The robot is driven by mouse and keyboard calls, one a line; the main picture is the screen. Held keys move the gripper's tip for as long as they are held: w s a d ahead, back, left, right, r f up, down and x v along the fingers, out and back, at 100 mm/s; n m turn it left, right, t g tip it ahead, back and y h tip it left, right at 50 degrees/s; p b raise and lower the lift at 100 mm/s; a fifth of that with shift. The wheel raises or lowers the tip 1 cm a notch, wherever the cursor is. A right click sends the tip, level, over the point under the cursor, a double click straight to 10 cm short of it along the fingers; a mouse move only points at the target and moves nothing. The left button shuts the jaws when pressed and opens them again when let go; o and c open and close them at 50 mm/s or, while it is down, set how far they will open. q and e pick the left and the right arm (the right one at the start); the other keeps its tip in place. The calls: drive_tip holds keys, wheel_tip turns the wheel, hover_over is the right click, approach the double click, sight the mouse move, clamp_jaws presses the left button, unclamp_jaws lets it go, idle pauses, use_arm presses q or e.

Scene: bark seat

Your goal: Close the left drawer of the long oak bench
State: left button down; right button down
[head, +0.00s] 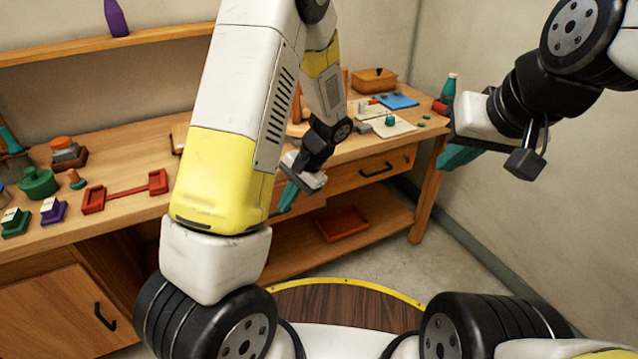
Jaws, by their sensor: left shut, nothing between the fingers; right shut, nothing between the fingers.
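The long oak bench (125,207) runs along the wall from the left to the back right. Its right drawer front (345,178) shows with a dark handle and looks flush. The left drawer is mostly hidden behind my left arm and gripper, so I cannot tell how far out it stands. My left gripper (287,197), with teal fingers, is shut and empty in front of the bench, left of the right drawer; I cannot tell whether it touches the bench. My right gripper (458,157) is shut and empty, raised at the right, apart from the bench.
A cabinet door (50,315) with a dark handle is at the lower left. A red tray (342,224) lies on the lower shelf. A green pot (38,184), a red holder (125,190) and a blue sheet (397,101) are on the top. Floor is clear at the right.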

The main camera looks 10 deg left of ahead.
use_arm(q)
drive_tip(key=w+a+f+m+t+y, duration=0.15)
drive_tip(key=f+m+y, duration=0.25)
drive_tip(key=f, duration=0.7)
drive_tip(key=w+a+f+m+t+y, duration=0.1)
drive_tip(key=a+f+m+y, duration=0.25)
drive_tip(key=f, duration=0.75)
drive_tip(key=w+d+r+m+t+y, duration=0.1)
drive_tip(key=w+d+r+m+t, duration=0.15)
drive_tip(key=d+m+t, duration=0.35)
drive_tip(key=m+t+h, duration=0.4)
drive_tip(key=m+t, duration=0.4)
drive_tip(key=m, duration=0.2)
approach(311, 199)
drive_tip(key=shift+n, duration=0.25)
drive_tip(key=w+a+r, duration=0.1)
drive_tip(key=w+a, duration=0.2)
drive_tip(key=w+a+r, duration=0.1)
drive_tip(key=w, duration=0.1)
drive_tip(key=shift+w+a+r, duration=0.1)
drive_tip(key=shift+a+r, duration=0.15)
drive_tip(key=shift+r, duration=0.05)
drive_tip(key=shift+w+a, duration=0.1)
drive_tip(key=x, duration=0.4)
drive_tip(key=shift+w+a, duration=0.1)
drive_tip(key=shift+r, duration=0.15)
